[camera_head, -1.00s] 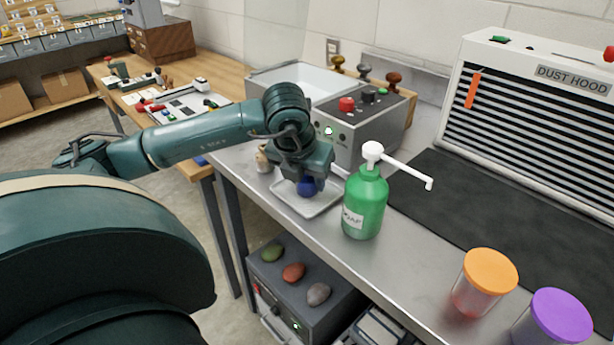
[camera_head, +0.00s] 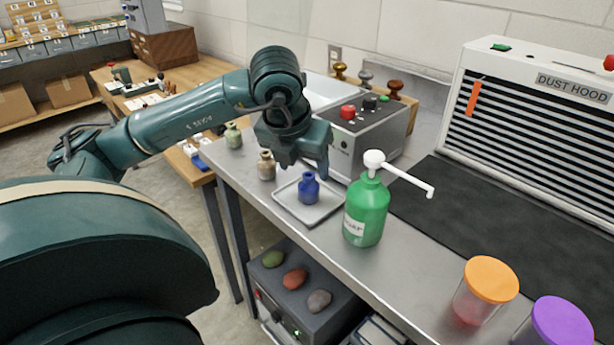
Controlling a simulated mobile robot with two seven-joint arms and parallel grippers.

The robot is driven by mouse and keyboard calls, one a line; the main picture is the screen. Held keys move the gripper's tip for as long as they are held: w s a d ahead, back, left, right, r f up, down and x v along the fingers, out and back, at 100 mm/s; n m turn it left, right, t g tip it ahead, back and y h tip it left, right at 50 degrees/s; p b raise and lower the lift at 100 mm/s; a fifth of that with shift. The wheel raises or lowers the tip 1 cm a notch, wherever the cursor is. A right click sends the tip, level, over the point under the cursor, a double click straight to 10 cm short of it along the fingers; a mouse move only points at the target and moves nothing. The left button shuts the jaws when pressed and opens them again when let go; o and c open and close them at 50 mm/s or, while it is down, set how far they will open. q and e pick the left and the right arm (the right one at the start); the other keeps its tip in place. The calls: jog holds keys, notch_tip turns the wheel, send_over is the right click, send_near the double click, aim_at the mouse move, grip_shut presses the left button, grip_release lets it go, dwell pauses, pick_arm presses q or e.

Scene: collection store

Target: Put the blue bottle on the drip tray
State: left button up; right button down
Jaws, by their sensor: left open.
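The small blue bottle (camera_head: 308,188) stands upright on the drip tray (camera_head: 289,204), a shallow pale tray on the metal bench. My left gripper (camera_head: 304,168) is above and a little behind the bottle, its jaws open and clear of it. Its fingertips are partly hidden by the gripper body. My right gripper does not show.
A green soap bottle (camera_head: 366,212) with a white pump stands close to the tray's right. A beige bottle (camera_head: 266,166) and a pale green bottle (camera_head: 233,136) stand to the left. A grey control box (camera_head: 367,135) is behind. Orange-lidded (camera_head: 485,290) and purple-lidded (camera_head: 556,322) jars are at front right.

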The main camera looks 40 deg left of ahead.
pick_arm(q)
jog(key=shift+v, duration=2.4)
